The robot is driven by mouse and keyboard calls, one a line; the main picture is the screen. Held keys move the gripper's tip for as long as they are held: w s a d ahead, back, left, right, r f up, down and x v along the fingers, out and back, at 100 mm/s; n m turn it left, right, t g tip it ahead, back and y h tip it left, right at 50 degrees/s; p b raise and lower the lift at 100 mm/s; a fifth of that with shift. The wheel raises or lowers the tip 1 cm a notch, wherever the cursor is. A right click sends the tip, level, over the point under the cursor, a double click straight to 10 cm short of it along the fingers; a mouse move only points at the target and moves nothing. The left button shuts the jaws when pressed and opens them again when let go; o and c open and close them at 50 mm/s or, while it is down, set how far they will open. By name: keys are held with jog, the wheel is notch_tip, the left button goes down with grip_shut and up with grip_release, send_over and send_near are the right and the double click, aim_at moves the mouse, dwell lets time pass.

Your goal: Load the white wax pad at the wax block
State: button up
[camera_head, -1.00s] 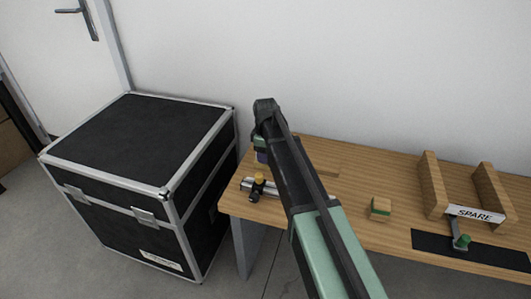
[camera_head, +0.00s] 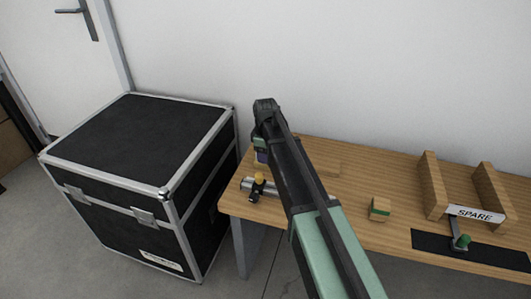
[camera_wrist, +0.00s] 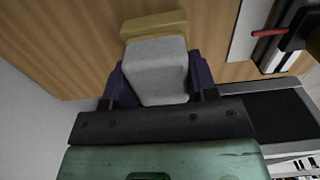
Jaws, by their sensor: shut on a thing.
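My gripper (camera_wrist: 155,85) has purple fingers, shut on the sides of a pale grey-white pad (camera_wrist: 157,70) in the wrist view. A yellowish block (camera_wrist: 154,25) lies against the pad's far end; I cannot tell whether it is joined to the pad or is the wax block. Wood table surface shows behind them. In the head view my gripper (camera_head: 261,155) is over the table's left end, its fingers mostly hidden by my arm, and the pad cannot be made out.
Right are wooden uprights (camera_head: 433,185), a SPARE sign (camera_head: 475,214) and a dark mat (camera_head: 430,241). A black case (camera_head: 140,150) stands left.

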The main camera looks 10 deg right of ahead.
jog(key=shift+r+p, duration=3.45)
jog(key=shift+r, duration=0.05)
notch_tip(320, 180, up, 20)
jog(key=p, duration=2)
jog(key=shift+r, duration=0.15)
